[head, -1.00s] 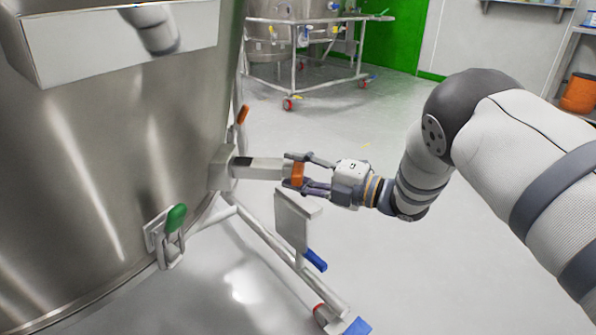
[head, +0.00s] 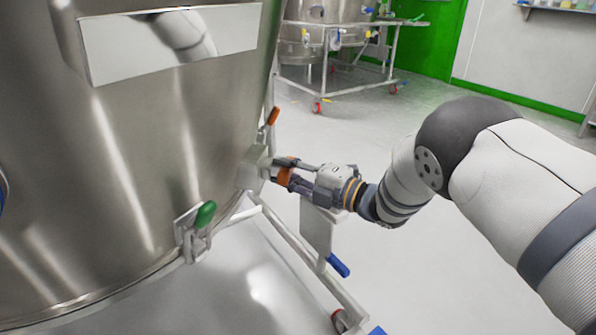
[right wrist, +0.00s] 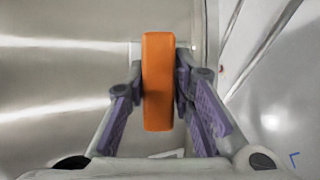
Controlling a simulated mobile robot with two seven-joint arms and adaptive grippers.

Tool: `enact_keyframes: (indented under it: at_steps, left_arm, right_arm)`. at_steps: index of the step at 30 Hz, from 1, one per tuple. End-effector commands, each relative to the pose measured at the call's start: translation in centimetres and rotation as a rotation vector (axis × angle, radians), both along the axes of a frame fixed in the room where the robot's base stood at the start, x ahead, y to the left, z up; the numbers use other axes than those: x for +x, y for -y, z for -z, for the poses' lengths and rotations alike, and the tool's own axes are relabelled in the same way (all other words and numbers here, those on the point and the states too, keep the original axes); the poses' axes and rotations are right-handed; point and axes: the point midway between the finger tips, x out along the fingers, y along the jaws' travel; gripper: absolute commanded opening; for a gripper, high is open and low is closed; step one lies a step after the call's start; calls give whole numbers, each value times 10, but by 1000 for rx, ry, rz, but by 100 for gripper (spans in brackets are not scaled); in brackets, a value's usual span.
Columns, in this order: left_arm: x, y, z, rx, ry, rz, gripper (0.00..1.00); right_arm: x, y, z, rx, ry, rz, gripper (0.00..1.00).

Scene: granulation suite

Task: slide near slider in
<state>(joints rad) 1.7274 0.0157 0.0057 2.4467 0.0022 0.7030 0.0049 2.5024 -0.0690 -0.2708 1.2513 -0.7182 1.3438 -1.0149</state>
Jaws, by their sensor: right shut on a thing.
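The near slider is a square metal bar with an orange end (head: 284,176), and it sits in a metal sleeve (head: 253,168) on the side of the large steel vessel (head: 130,160). Only a short length of the bar shows outside the sleeve. My right gripper (head: 286,174) is shut on the orange end, close to the sleeve. In the right wrist view the orange end (right wrist: 157,82) stands upright between the purple-padded fingers, with the steel wall behind it. My left gripper is not in view.
A green-handled latch (head: 203,216) is on the vessel's lower side. A metal frame with a plate (head: 316,232) and a blue pedal (head: 338,265) stands below my right gripper. Another wheeled vessel (head: 330,45) is at the back. The floor to the right is clear.

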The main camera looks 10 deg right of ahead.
Motion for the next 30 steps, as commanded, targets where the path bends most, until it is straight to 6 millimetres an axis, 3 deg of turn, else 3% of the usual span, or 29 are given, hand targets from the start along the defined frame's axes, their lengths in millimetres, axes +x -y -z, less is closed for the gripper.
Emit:
enact_keyframes:
  at_steps: [5,6,8,19,30]
  left_arm:
    - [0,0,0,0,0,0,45]
    - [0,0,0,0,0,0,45]
    - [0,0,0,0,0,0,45]
    - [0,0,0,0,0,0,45]
    - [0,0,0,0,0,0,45]
  right_arm:
    - [2,-3,-6,12,9,-2,0]
    - [2,-3,-7,13,10,-2,32]
    - [2,-3,-6,12,10,-3,42]
    - [-6,6,-3,5,4,-1,42]
    - [-74,67,-3,7,5,-1,42]
